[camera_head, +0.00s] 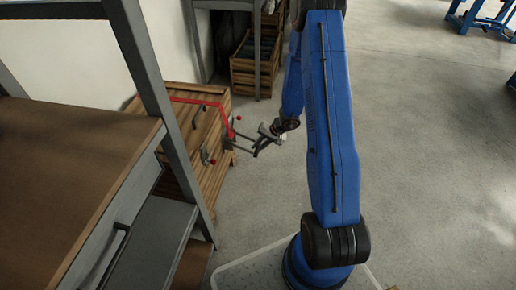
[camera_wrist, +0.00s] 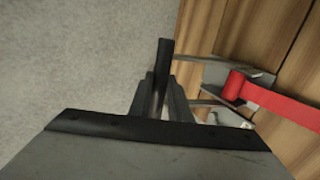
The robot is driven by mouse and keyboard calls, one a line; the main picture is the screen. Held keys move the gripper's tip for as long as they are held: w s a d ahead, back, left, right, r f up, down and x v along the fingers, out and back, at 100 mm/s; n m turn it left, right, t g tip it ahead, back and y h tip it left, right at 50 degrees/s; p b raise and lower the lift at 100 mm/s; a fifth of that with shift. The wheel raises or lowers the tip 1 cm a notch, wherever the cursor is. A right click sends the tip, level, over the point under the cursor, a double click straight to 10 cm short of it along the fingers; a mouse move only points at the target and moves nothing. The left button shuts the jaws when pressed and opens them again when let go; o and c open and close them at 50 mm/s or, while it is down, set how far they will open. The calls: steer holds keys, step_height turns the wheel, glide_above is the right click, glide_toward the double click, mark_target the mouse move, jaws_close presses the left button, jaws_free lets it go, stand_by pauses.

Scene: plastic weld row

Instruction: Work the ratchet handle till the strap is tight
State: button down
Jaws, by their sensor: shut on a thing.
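A red strap (camera_head: 222,113) runs over the top of a wooden crate and down to a grey metal ratchet (camera_head: 231,143) on the crate's side. In the wrist view the strap (camera_wrist: 285,103) is wound in a small roll at the ratchet frame (camera_wrist: 216,72). My gripper (camera_head: 260,143) is beside the crate at the ratchet. In the wrist view my gripper (camera_wrist: 160,98) is shut on the dark bar of the ratchet handle (camera_wrist: 165,55), which sticks out past the fingertips. The handle's lower part is hidden between the fingers.
A grey metal rack with a brown-topped bench (camera_head: 60,170) stands close at left. Another wooden crate (camera_head: 243,78) is behind.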

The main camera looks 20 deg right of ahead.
steer(key=shift+w+r, duration=0.1)
steer(key=c, duration=1.6)
jaws_free()
steer(key=shift+c, duration=0.2)
steer(key=v, duration=1.7)
steer(key=shift+r, duration=0.15)
